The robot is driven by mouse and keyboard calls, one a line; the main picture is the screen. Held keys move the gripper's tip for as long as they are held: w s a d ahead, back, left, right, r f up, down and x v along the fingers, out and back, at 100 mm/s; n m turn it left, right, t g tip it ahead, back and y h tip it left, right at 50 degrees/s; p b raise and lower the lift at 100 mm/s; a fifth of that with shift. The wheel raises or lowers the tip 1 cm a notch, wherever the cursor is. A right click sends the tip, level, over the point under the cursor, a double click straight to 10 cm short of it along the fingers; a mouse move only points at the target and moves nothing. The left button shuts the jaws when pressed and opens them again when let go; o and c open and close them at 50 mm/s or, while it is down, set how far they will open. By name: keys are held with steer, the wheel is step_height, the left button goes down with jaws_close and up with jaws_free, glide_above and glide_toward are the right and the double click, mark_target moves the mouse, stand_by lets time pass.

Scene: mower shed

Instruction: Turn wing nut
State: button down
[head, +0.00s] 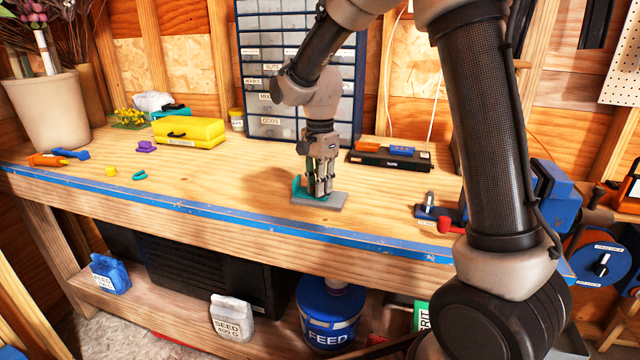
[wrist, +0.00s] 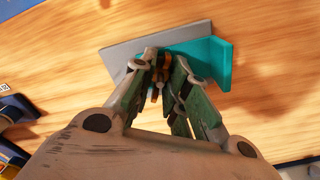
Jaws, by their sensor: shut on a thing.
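A grey plate (head: 329,203) lies on the workbench, and a teal bracket (head: 297,188) stands at its left end. In the wrist view the plate (wrist: 120,60) and the teal bracket (wrist: 222,62) show beyond my fingers. My gripper (head: 320,192) points straight down over the plate, with its fingertips low and close to it. In the wrist view my gripper (wrist: 164,60) is closed around a small brass-coloured piece, the wing nut (wrist: 157,88). The fingers hide most of the wing nut, so its wings' angle cannot be told.
A yellow case (head: 188,134) stands at the back left of the bench (head: 230,185). A dark box (head: 388,160) with orange and blue blocks lies behind my gripper to the right. A drawer cabinet (head: 300,60) stands at the back. The bench left of the plate is mostly clear.

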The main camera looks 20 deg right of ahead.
steer(key=n, duration=1.2)
steer(key=shift+n, duration=0.3)
steer(key=n, duration=0.3)
steer(key=shift+n, duration=0.3)
steer(key=n, duration=1.2)
steer(key=shift+n, duration=2.3)
